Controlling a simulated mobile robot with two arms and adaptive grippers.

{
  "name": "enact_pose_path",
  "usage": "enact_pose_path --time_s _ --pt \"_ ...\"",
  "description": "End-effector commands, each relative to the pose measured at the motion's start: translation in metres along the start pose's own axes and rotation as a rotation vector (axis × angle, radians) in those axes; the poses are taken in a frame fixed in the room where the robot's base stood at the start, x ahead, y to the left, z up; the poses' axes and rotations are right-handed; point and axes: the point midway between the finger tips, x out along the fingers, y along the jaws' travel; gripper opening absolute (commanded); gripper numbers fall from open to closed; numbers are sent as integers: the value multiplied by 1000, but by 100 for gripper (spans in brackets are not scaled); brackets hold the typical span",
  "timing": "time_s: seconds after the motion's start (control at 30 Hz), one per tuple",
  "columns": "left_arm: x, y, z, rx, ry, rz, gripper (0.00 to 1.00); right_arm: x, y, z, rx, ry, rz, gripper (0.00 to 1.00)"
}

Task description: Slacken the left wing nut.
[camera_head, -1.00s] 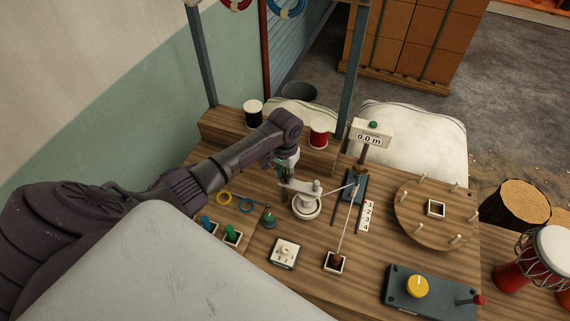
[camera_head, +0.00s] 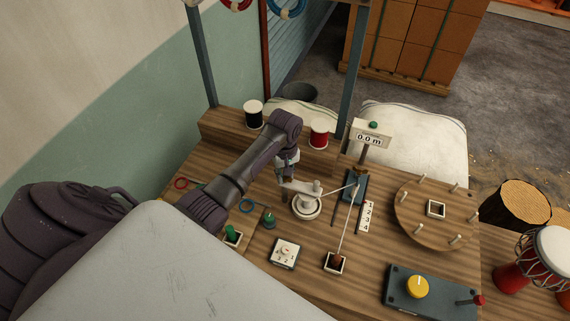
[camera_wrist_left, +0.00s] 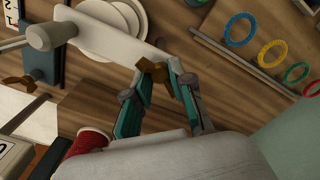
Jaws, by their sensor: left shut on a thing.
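My left gripper (camera_head: 284,178) is at the left end of a pale bar on a round white base (camera_head: 306,208). In the left wrist view the gripper (camera_wrist_left: 159,67) is shut on a small brown wing nut (camera_wrist_left: 153,69) at the edge of the pale bar (camera_wrist_left: 110,42). A second brown wing nut (camera_wrist_left: 18,84) shows at the left of the wrist view, beside the dark blue block (camera_head: 351,188). My right gripper is not in view.
A thin rod (camera_head: 347,224) runs from the blue block to a small square holder (camera_head: 335,262). A display (camera_head: 370,135) reads 0.0 m. A round peg board (camera_head: 436,212) stands to the right. Thread spools (camera_head: 319,133) stand behind. Coloured rings (camera_wrist_left: 272,54) lie near the gripper.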

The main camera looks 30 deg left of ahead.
Motion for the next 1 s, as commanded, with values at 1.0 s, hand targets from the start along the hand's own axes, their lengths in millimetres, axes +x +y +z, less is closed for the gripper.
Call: enact_pose_path --time_s 1.0 --pt "-2 2 -1 -966 1 7 0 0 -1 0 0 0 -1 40"
